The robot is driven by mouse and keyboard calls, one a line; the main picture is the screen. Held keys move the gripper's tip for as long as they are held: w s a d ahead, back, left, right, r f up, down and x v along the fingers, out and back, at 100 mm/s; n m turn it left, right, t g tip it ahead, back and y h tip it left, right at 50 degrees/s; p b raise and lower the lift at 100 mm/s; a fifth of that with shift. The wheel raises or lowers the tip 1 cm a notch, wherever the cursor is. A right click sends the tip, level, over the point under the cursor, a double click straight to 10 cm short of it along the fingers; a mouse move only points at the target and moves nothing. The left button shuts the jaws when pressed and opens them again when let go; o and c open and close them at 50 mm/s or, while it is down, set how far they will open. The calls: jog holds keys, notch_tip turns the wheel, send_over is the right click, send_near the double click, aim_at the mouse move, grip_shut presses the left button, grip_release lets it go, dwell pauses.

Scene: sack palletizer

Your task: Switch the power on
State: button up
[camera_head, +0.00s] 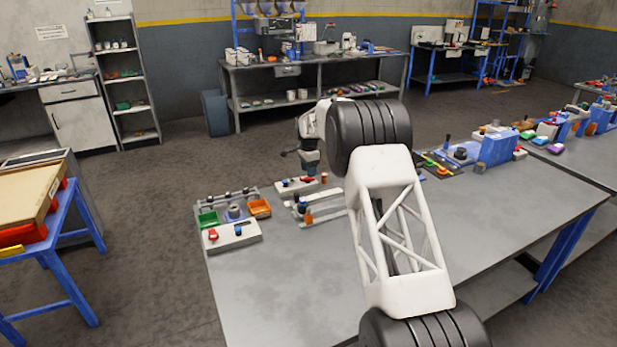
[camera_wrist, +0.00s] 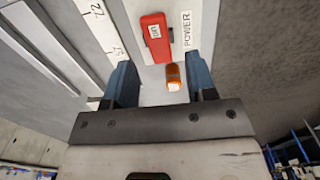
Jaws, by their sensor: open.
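In the wrist view a red switch (camera_wrist: 155,38) with a small white label sits on a pale panel. The word POWER (camera_wrist: 187,31) is printed on a label just right of it. A small orange piece (camera_wrist: 174,77) with a white tag is on the panel below the switch. My gripper (camera_wrist: 160,78) is open, its two blue-grey fingers apart, with the orange piece in view between them and the red switch beyond the fingertips. Nothing is held. In the head view my gripper (camera_head: 309,160) is above a white panel (camera_head: 290,187) bearing a red part.
The grey table (camera_head: 285,285) is clear in front. Small fixtures (camera_head: 305,210) stand nearby, and a blue device (camera_head: 497,148) is farther right.

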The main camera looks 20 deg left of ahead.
aim_at(307, 179)
jog(key=shift+f, duration=1.65)
